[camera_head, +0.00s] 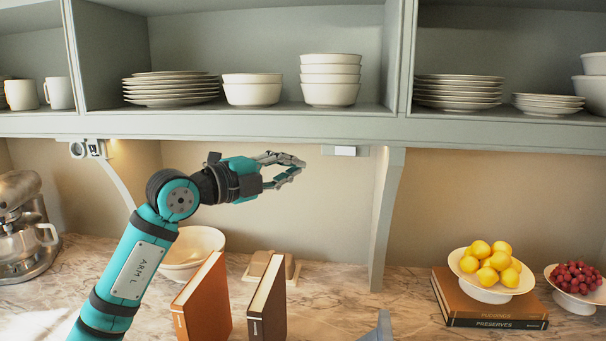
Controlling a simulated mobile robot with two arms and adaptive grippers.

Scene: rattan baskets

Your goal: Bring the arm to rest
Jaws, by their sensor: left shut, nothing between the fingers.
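My left gripper (301,168) is in the air below the shelf, in front of the back wall. It is shut and empty. It hangs above the counter and the two upright books, touching nothing that I can see. My right gripper is not in view.
An orange-brown book (205,300) and a dark book (268,303) stand on the marble counter (335,305). A cream bowl (193,250) sits behind my arm. A mixer (25,228) is at left. Lemons (487,262) and grapes (577,277) are at right. Dishes fill the shelf (230,123) above.

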